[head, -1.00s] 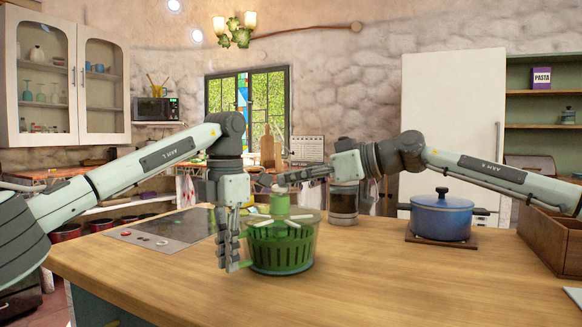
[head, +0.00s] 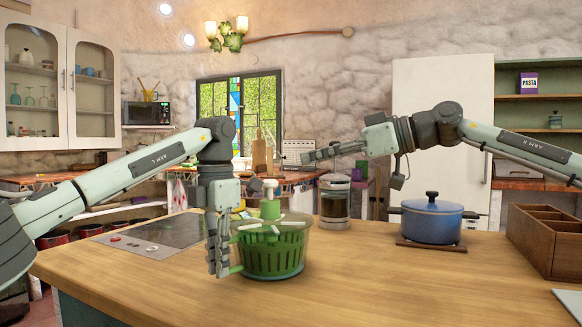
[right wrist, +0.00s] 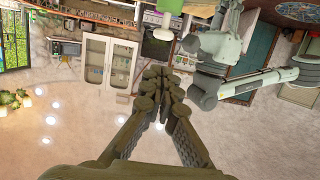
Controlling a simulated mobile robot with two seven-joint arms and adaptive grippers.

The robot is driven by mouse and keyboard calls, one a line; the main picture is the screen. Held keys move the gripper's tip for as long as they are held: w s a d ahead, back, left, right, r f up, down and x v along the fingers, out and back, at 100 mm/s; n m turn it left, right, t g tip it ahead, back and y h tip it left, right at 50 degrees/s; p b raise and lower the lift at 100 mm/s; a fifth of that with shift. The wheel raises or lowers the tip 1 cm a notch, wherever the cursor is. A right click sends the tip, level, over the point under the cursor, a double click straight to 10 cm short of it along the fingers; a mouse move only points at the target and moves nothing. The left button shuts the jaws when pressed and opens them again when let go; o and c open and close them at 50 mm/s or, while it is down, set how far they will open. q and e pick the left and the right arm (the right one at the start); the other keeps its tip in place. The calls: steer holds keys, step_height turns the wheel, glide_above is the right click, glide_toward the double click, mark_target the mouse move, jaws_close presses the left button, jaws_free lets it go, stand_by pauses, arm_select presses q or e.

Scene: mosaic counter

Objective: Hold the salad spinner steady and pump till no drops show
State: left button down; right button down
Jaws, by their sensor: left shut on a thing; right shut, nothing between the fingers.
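The salad spinner (head: 272,250) stands upright on the wooden counter in the head view. It has a clear bowl, a green slotted basket and a green pump (head: 270,209) with a pale knob (head: 270,186) on top. My left gripper (head: 222,268) points down at the spinner's left side and is shut on it low on the wall. My right gripper (head: 308,157) is shut and empty, up and to the right of the knob, clear of it. Its closed fingers also show in the right wrist view (right wrist: 160,85). Drops on the bowl are too small to tell.
A glass jar-like press (head: 335,203) stands behind the spinner to the right. A blue pot (head: 431,221) sits on a dark trivet, with a wooden box (head: 548,243) at the far right. A cooktop (head: 150,236) lies at left. The front of the counter (head: 350,285) is clear.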

steer(key=v, duration=0.2)
steer(key=shift+s+d+r, duration=0.1)
steer(key=shift+s+d, duration=0.1)
steer(key=shift+d, duration=0.1)
arm_select(q)
steer(key=c, duration=1.5)
jaws_free()
